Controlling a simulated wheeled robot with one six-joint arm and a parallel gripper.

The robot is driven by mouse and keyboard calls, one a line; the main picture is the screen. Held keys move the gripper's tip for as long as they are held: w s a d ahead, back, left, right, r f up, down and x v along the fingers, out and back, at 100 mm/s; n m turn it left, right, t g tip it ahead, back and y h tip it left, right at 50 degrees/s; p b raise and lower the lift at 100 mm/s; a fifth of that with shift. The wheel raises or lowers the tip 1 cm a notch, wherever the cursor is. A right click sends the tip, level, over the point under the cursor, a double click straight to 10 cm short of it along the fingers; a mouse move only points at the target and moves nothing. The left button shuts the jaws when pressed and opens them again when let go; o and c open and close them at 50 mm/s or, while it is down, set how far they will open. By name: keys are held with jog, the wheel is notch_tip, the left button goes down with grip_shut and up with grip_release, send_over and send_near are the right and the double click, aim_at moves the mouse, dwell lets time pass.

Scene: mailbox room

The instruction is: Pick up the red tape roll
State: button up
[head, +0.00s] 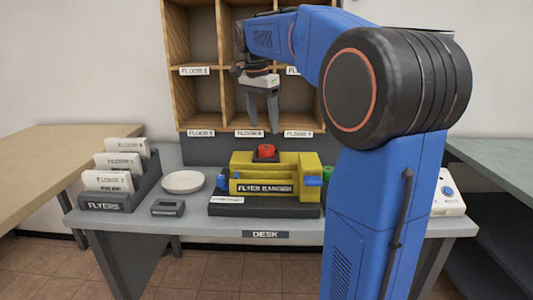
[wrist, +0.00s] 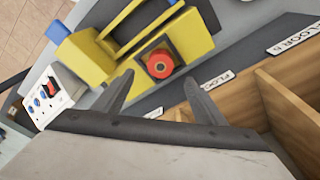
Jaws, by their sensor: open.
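The red tape roll (head: 265,150) sits upright in a dark seat at the top back of the yellow flyer bander (head: 243,187) on the desk. My gripper (head: 262,117) is open and empty, pointing down above and behind the bander. In the wrist view the roll lies between and just beyond the fingertips of my gripper (wrist: 158,77), apart from both.
A wooden cubby shelf (head: 203,130) stands right behind the desk (head: 185,224). The flyer rack (head: 110,201), a white dish (head: 183,182) and a small dark tray (head: 168,208) are left of the bander. A white box with a blue button (head: 447,205) is at the right.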

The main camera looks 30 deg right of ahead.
aim_at(266, 147)
jog(key=shift+w+d+f, duration=0.1)
jog(key=shift+d+f, duration=0.1)
jog(key=shift+f, duration=1.15)
jog(key=shift+w+d+f, duration=0.1)
jog(key=shift+d+f, duration=0.05)
jog(key=shift+f, duration=1.25)
jog(key=shift+d+f, duration=0.2)
jog(key=shift+f, duration=1.15)
jog(key=c, duration=1.1)
